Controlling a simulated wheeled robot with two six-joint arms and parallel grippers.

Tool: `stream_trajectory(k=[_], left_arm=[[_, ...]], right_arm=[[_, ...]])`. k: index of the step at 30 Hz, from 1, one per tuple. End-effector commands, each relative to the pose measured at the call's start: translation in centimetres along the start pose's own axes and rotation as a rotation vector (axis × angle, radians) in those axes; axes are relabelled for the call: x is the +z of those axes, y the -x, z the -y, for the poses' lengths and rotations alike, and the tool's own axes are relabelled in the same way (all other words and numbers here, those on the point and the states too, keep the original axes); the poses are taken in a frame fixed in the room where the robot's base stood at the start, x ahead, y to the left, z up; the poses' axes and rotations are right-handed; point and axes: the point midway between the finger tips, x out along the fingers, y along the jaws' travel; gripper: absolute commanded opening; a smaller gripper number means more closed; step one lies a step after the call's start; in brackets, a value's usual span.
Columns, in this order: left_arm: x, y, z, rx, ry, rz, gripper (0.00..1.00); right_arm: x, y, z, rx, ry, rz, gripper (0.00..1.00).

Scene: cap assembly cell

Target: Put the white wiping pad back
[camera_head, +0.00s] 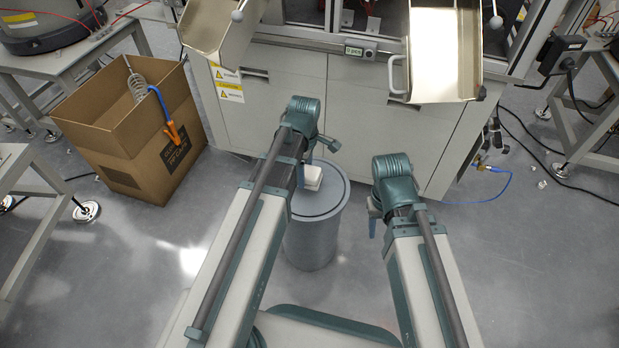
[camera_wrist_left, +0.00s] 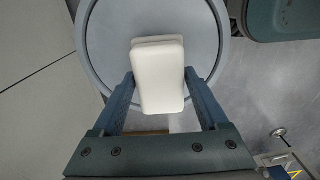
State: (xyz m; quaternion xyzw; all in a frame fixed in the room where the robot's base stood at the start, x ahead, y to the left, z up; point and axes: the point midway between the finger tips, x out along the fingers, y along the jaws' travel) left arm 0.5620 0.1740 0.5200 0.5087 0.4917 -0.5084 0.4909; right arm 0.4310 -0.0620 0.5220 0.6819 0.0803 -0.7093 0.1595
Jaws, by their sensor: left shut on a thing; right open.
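The white wiping pad (camera_head: 313,178) is a pale block with rounded corners. In the left wrist view the pad (camera_wrist_left: 158,80) sits between the two fingers of my left gripper (camera_wrist_left: 160,84), which is shut on it. In the head view my left gripper (camera_head: 316,164) and the pad are over the grey round top of a cylindrical bin (camera_head: 311,245). I cannot tell whether the pad touches that top. My right gripper (camera_head: 374,212) is open and empty, to the right of the bin, partly hidden by its wrist.
A cardboard box (camera_head: 125,135) with a coiled hose and an orange-handled tool stands at the left. A machine cabinet (camera_head: 350,130) with two metal chutes (camera_head: 445,50) is behind the bin. Tables stand at both sides. Cables lie on the right floor.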

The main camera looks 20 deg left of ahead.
Motion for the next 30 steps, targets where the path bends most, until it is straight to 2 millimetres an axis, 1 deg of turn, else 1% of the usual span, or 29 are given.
stream_trajectory(k=[1, 3, 11, 14, 18, 21, 30], left_arm=[[0.4, -0.1, -0.7, 0.0, -0.002, 0.0, 0.32], [0.8, -0.1, -1.0, 0.0, -0.001, 0.0, 0.32], [1.0, -0.3, -1.1, 0.0, 0.001, 0.0, 0.32], [1.0, -1.1, -1.1, 0.0, 0.001, 0.0, 0.32], [0.9, -2.9, -1.1, 0.0, 0.0, 0.0, 0.32], [0.9, -3.8, -1.1, 0.0, 0.0, 0.0, 0.32], [0.9, -3.7, -1.1, 0.0, 0.0, 0.0, 0.32]], right_arm=[[0.0, -0.1, 0.0, 0.0, 0.0, 0.0, 0.5], [0.0, -0.1, 0.0, 0.0, 0.0, 0.0, 0.5], [0.0, -0.3, 0.1, 0.0, 0.001, 0.0, 0.5], [-0.1, -1.1, 0.1, -0.001, 0.002, 0.0, 0.5], [-0.2, -2.9, 0.4, -0.003, 0.005, -0.002, 0.5], [-0.3, -3.8, 0.5, -0.004, 0.007, -0.002, 0.5], [-0.3, -3.6, 0.5, -0.005, 0.008, -0.002, 0.5]])
